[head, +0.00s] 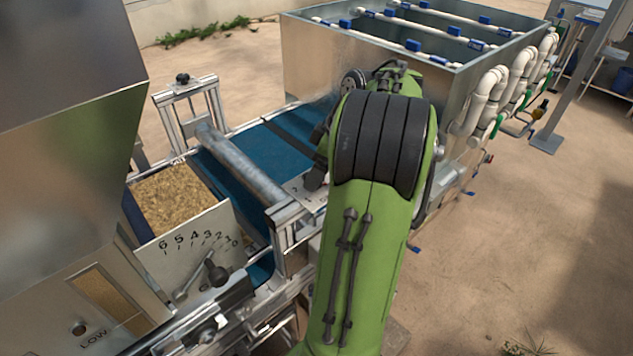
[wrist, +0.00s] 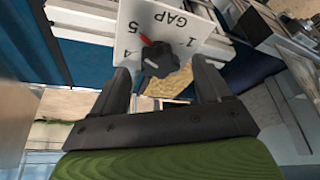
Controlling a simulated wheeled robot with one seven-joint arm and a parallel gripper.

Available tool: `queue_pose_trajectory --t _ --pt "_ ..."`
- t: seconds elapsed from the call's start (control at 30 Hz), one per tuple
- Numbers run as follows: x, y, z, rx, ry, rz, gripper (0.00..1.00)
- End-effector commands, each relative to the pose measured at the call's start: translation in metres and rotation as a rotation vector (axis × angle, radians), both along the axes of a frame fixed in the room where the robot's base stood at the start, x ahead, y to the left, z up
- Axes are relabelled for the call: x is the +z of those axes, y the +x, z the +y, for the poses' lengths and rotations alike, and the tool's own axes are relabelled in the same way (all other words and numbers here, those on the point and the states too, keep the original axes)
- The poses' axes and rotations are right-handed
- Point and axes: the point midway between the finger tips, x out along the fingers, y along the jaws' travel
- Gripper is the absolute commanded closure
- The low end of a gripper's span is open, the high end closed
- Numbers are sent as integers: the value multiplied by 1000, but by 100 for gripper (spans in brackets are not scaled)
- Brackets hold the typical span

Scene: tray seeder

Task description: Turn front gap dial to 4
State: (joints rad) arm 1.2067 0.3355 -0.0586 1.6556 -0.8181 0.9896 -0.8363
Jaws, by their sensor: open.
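The gap dial is a dark lobed knob (wrist: 160,61) on a white plate (wrist: 185,22) marked GAP in the wrist view. The figures 1, 4 and 5 show on the plate. The knob's red pointer (wrist: 145,40) aims to the upper left, seemingly between 5 and 4. My gripper (wrist: 161,68) is open, one finger on each side of the knob, with visible room beside it. Contact cannot be told. In the head view the plate (head: 297,187) shows only partly; my arm hides the knob and most of the gripper.
A blue belt (head: 235,178) runs under a metal roller (head: 240,165). A lever (head: 215,275) stands before a numbered scale plate (head: 190,240) at left. A large metal tank (head: 310,60) with white pipes stands behind my arm. Bare ground lies at right.

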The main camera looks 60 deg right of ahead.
Motion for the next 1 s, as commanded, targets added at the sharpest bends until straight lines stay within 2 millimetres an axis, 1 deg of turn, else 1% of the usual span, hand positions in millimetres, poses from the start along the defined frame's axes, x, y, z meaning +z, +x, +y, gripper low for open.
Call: queue_pose_trajectory --t 0.03,0.1,0.37,0.4,0.47,0.73,0.77,1.0 --pt "-8 2 1 0 2 2 23" --pt "-12 4 1 0 0 0 23" --pt "-12 5 2 -1 -1 1 23" --pt "-12 5 2 -1 -1 0 26" --pt "-12 5 2 -1 -1 1 36" --pt "-12 5 1 -1 -1 0 77" --pt "-12 5 1 -1 -1 0 80" --pt "-11 6 1 23 0 0 80"
